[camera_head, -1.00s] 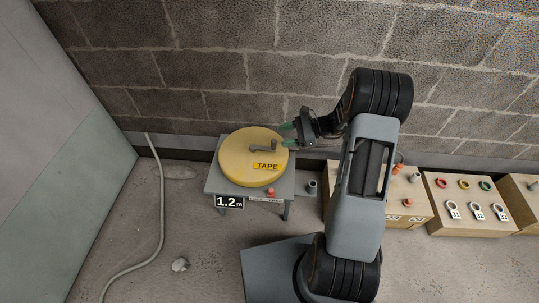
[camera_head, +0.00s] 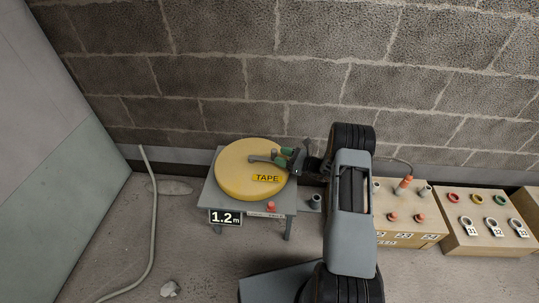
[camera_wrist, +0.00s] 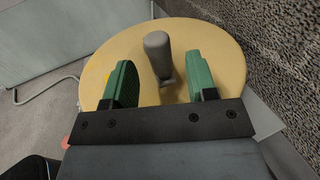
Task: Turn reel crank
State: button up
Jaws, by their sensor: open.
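The yellow tape reel (camera_head: 236,183) lies flat on a small grey table (camera_head: 213,198) against the block wall. Its label reads "TAPE". The grey crank (camera_head: 262,158) sits on top of the reel. In the wrist view the upright crank handle (camera_wrist: 158,52) stands between my gripper's green fingers, a little beyond their tips, over the yellow reel face (camera_wrist: 215,45). My gripper (camera_head: 285,158) is open at the right part of the reel, with its fingers pointing left toward the crank. It also shows in the wrist view (camera_wrist: 161,75). Contact with the handle cannot be told.
A "1.2 m" display (camera_head: 225,218) and a red button (camera_head: 271,206) are at the table's front. Wooden boxes (camera_head: 480,235) with rings and plugs stand to the right. A pale cable (camera_head: 154,225) lies on the floor at left. The wall is close behind.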

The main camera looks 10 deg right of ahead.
aim_at(270, 158)
jog(key=shift+b+x, duration=0.55)
jog(key=shift+x, duration=2.25)
grip_shut()
